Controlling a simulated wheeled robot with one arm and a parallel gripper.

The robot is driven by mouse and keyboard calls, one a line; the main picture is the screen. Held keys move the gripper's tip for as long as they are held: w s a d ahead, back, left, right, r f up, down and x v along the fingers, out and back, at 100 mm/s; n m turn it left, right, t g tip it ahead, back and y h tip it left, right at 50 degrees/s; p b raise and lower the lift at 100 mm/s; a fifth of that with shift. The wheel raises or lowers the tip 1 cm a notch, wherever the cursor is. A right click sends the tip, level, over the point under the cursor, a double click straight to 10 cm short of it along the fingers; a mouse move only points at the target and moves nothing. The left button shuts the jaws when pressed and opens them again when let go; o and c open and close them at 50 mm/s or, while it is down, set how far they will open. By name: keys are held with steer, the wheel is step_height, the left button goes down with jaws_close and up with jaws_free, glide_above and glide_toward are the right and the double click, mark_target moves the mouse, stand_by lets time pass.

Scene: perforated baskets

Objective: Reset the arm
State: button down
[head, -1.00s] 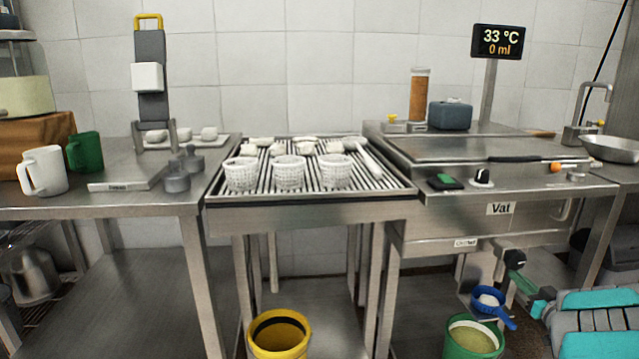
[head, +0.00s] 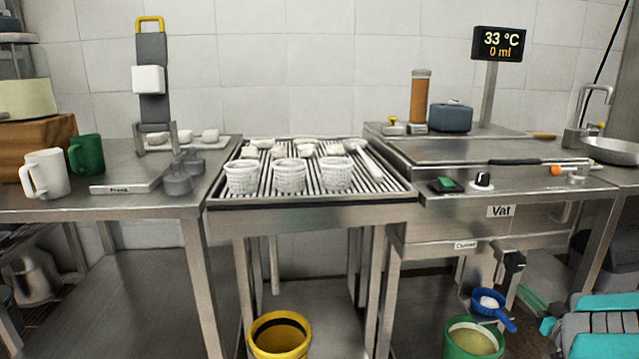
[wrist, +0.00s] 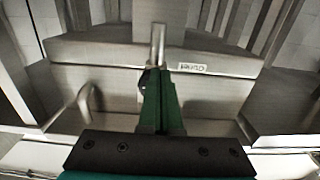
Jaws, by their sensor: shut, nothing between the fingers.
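My arm, with teal and grey parts, reaches in at the lower right of the head view. My gripper (head: 531,297) has dark green fingers and is just below and to the right of the black tap part (head: 512,260) under the vat (head: 455,215). In the wrist view my gripper (wrist: 159,85) has its fingers together and shows nothing held. The vat front (wrist: 105,80) appears upside down beyond the fingers. The fingertips appear apart from the tap in the head view.
A green bucket (head: 449,342) stands below the vat, with a blue scoop (head: 505,318) at its rim. A yellow bucket (head: 257,341) stands under the slatted draining table (head: 310,205), which carries several white perforated baskets. A grey leg (head: 389,300) stands left of the green bucket.

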steer(key=shift+s+d, duration=0.1)
steer(key=shift+s, duration=1)
